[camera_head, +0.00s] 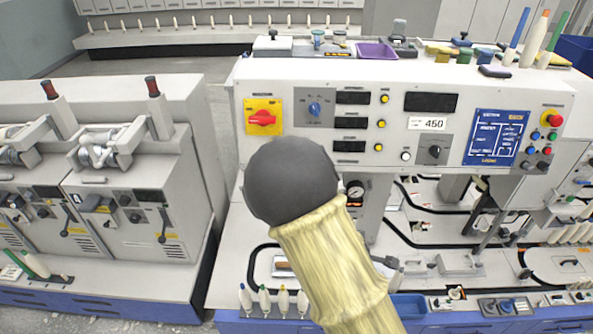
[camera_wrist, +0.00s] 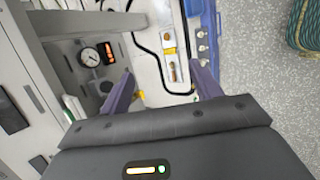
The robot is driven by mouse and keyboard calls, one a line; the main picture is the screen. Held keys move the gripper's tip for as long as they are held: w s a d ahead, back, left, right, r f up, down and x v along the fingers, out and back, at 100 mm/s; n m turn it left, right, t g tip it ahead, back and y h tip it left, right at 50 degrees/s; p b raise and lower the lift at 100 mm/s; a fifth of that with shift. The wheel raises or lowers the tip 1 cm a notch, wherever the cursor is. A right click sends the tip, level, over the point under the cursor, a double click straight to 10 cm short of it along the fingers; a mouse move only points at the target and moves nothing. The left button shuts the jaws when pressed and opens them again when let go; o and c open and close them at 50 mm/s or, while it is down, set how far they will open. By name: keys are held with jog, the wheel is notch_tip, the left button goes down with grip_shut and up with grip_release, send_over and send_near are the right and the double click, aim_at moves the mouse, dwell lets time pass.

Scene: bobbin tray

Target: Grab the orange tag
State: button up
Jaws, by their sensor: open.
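I cannot tell for sure which thing is the orange tag. In the wrist view a small orange-and-black piece (camera_wrist: 109,53) sits beside a round gauge (camera_wrist: 90,57), left of my fingers. A small yellow-orange piece (camera_wrist: 169,50) lies on the light work surface, beyond and between the fingertips. My gripper (camera_wrist: 163,84) is open, with its two purple-grey fingers wide apart and nothing seen between them. In the head view my own arm covers the middle of the machine and hides most of the gripper.
The white machine panel (camera_head: 330,135) stands upright behind the work surface. Several bobbins (camera_head: 264,300) stand along its front edge, near a blue bin (camera_head: 408,305). A grey machine (camera_head: 140,215) stands at the left. In the wrist view, green coiled material (camera_wrist: 308,25) lies on the open floor.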

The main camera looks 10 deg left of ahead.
jog(key=w+a+r+n+t+y+p, duration=0.2)
jog(key=a+r+n, duration=0.4)
jog(key=a+n, duration=0.3)
jog(key=w+a+r+n+t+y+p, duration=0.2)
jog(key=a+r+n+t, duration=0.3)
jog(key=a+n, duration=0.4)
jog(key=shift+w+r+n+p, duration=0.15)
jog(key=shift+r+n+p, duration=0.3)
jog(key=shift+p, duration=0.4)
jog(key=shift+d, duration=0.1)
jog(key=shift+w, duration=0.15)
